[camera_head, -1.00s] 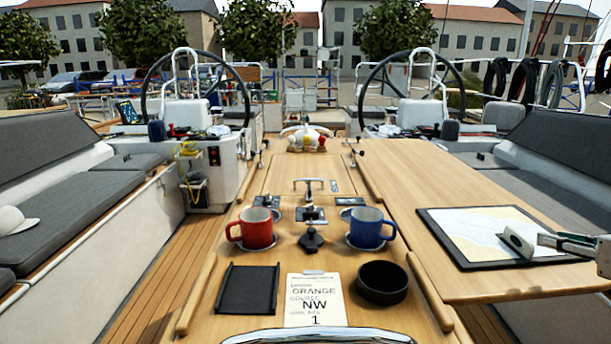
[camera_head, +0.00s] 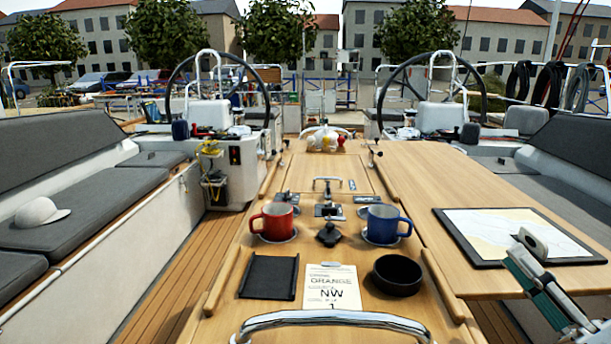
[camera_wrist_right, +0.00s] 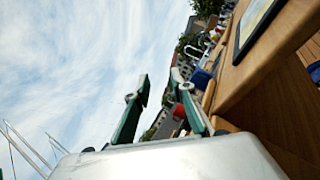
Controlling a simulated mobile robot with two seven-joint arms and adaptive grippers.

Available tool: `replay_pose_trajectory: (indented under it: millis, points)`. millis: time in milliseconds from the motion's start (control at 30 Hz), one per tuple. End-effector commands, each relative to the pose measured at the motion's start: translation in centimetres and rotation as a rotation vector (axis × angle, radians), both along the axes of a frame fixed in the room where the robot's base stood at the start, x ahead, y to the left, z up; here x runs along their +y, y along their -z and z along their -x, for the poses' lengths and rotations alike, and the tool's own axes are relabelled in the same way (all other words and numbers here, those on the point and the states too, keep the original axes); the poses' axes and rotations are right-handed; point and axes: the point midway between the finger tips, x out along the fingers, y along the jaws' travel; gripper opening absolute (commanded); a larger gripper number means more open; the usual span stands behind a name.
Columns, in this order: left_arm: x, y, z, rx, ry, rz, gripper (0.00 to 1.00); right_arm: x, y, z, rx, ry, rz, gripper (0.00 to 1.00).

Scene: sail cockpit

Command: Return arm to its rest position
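My right arm comes in at the lower right of the head view. Its gripper (camera_head: 530,265) has dark and green fingers and overlaps the near edge of the chart board. In the right wrist view the fingers (camera_wrist_right: 160,80) stand apart with sky and distant background between them, so it is open and empty. My left arm and gripper are out of view.
The wooden table holds a red mug (camera_head: 273,224), a blue mug (camera_head: 383,222), a black round bowl (camera_head: 397,276), a black tray (camera_head: 268,277) and a paper note (camera_head: 333,290). A chrome rail (camera_head: 330,318) crosses the front. The table leaf behind the chart is clear.

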Motion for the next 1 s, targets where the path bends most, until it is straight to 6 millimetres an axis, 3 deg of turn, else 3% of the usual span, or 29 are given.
replay_pose_trajectory:
  millis: [167,267,400,500,600,800,1000]
  points:
    - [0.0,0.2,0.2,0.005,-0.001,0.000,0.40,-5.2,4.3,0.6,0.068,0.201,-0.395,0.24]
    - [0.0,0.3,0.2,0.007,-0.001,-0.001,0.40,-7.9,9.1,1.5,0.159,0.343,-0.590,0.24]
    - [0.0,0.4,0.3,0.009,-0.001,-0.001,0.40,-9.7,17.8,4.0,0.351,0.554,-0.820,0.24]
    - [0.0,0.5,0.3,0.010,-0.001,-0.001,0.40,-9.3,24.0,6.6,0.511,0.685,-0.933,0.24]
    - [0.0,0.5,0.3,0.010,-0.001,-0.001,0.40,-8.1,28.6,9.1,0.651,0.780,-1.000,0.24]
    - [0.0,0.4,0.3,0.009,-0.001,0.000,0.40,-5.4,34.1,13.0,0.856,0.888,-1.058,0.24]
    - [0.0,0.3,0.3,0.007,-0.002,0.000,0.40,-2.7,37.5,16.2,1.018,0.951,-1.080,0.24]
